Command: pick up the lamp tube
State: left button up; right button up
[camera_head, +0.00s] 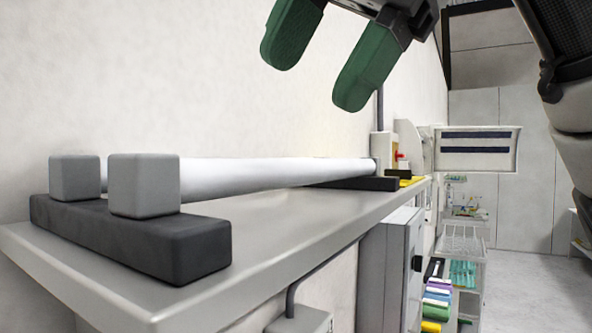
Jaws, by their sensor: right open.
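The lamp tube (265,174) is a long white cylinder lying lengthwise on a grey shelf along the wall. Its near end rests on a dark holder (150,240) with two light grey blocks that partly hide it. Its far end reaches a second dark holder (374,184). My right gripper (312,76) is above the tube, with two green-padded fingers spread apart and nothing between them. It does not touch the tube. My left gripper is not in view.
The grey shelf (290,228) has a bare front strip and an open front edge. A grey cabinet (391,265) is under it. White racks (462,240) with several coloured items stand farther back. Clear floor (535,290) lies to the right.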

aim_at(280, 161)
notch_tip(280, 161, down, 2)
jog(key=shift+w+d, duration=0.15)
jog(key=shift+w+f, duration=0.15)
jog(key=shift+f, duration=0.1)
jog(key=w+a+f+p, duration=0.2)
jog(key=w+f+p, duration=0.1)
jog(key=shift+a, duration=0.35)
jog(key=shift+f, duration=0.45)
jog(key=shift+w+f, duration=0.1)
jog(key=shift+f, duration=0.15)
jog(key=shift+a, duration=0.1)
jog(key=shift+c, duration=0.7)
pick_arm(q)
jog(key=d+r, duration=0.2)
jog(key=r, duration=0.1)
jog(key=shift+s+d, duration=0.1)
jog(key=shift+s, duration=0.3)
pick_arm(e)
jog(key=c, duration=0.7)
